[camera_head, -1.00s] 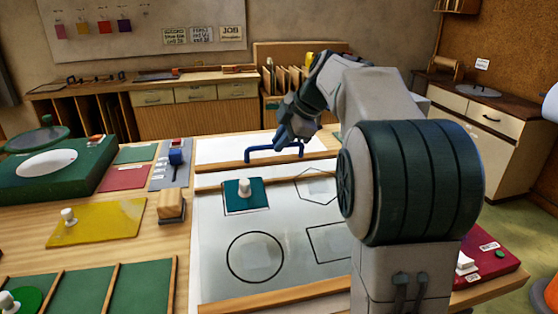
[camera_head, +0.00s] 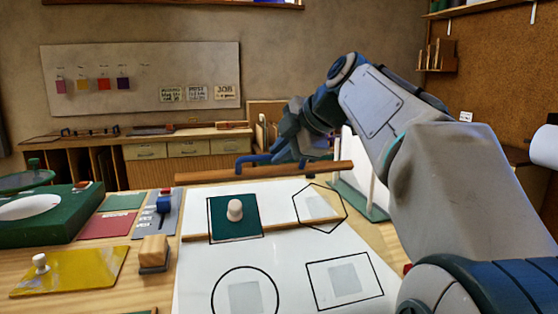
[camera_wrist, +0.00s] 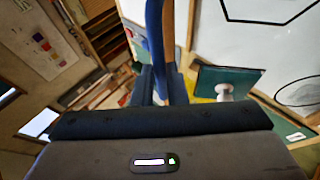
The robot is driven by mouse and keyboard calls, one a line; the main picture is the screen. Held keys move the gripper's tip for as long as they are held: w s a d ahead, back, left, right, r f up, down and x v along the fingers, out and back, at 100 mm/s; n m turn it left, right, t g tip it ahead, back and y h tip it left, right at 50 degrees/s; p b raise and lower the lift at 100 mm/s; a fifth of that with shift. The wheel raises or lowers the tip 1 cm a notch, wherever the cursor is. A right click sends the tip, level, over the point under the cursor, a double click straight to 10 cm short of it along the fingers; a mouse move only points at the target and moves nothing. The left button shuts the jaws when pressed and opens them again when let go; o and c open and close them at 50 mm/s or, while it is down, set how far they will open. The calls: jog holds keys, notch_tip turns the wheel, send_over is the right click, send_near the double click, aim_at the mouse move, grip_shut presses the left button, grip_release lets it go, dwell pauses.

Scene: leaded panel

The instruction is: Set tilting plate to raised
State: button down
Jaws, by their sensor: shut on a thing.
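The tilting plate (camera_head: 290,255) is a white sheet with black outlines and a wooden rail (camera_head: 230,178) along its far edge. That far edge stands well above the bench, so the plate slopes up away from me. A blue bar handle (camera_head: 250,160) is on the far rail. My gripper (camera_head: 298,157) is shut on the handle near its right end. The handle (camera_wrist: 154,35) also runs between my fingers in the wrist view. A green square with a white knob (camera_head: 235,209) sits on the plate, inside a drawn outline.
Left of the plate are a wooden block (camera_head: 153,252), a yellow sheet with a knob (camera_head: 75,270), a grey strip with a blue lever (camera_head: 163,206) and a green box (camera_head: 40,215). A white upright on a green foot (camera_head: 360,190) stands at the right, near my arm.

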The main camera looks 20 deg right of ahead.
jog(key=shift+s+r, duration=0.1)
jog(key=shift+r, duration=0.05)
jog(key=c, duration=1.5)
grip_release()
jog(key=shift+o, duration=0.2)
jog(key=shift+d, duration=0.1)
jog(key=p+v, duration=0.2)
jog(key=v, duration=1.1)
jog(key=shift+s+d, duration=0.2)
jog(key=shift+s, duration=0.15)
jog(key=shift+r+p, duration=0.15)
jog(key=shift+p, duration=0.2)
